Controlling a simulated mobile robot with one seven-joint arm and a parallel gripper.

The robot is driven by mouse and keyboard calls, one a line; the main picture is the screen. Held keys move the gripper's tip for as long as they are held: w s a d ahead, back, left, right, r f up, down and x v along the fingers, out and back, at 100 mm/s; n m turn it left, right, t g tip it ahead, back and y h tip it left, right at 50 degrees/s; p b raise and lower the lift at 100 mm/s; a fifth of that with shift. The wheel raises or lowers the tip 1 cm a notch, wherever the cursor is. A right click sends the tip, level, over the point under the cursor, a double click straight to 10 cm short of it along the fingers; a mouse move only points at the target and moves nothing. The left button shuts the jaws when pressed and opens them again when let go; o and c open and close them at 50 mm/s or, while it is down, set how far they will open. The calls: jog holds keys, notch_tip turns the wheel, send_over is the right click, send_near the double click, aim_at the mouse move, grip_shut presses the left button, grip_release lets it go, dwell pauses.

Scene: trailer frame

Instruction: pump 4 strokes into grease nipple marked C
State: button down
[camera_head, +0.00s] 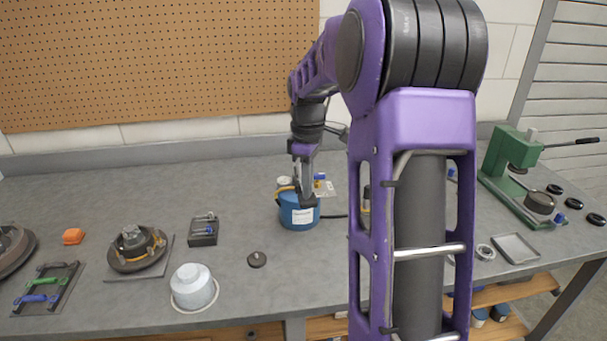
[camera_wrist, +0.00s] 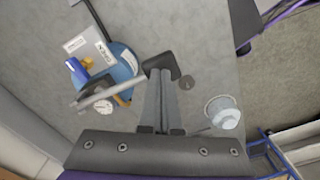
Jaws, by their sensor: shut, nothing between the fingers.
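A blue drum-shaped pump (camera_head: 299,216) with a pale label stands near the middle of the bench. It also shows in the wrist view (camera_wrist: 124,66), with a round white gauge and a grey lever (camera_wrist: 104,93) across its near side. A light plate (camera_wrist: 82,46) with small labels lies beside it, with blue and yellow fittings; the lettering is too small to read, so I cannot make out a C. My gripper (camera_head: 308,200) is at the pump's top in the head view. In the wrist view its fingers (camera_wrist: 160,72) are shut and empty, close to the lever's end; contact is unclear.
A white pot (camera_head: 193,287), a dark knobbed disc (camera_head: 257,260), a black block (camera_head: 203,231) and a hub on a plate (camera_head: 137,248) lie left. A green press (camera_head: 520,175) and grey tray (camera_head: 515,248) stand right. My arm hides part of the bench.

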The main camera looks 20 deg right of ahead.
jog(key=shift+f, duration=0.1)
jog(key=shift+f+b, duration=0.6)
jog(key=shift+f, duration=0.35)
jog(key=shift+r, duration=0.2)
jog(key=r+p, duration=0.4)
jog(key=shift+w+d+r+p, duration=0.1)
jog(key=shift+w+r+p, duration=0.1)
jog(key=shift+w+p, duration=0.1)
jog(key=shift+w+r+p, duration=0.2)
jog(key=shift+r+p, duration=0.2)
jog(key=shift+r, duration=0.65)
jog(key=shift+f, duration=0.1)
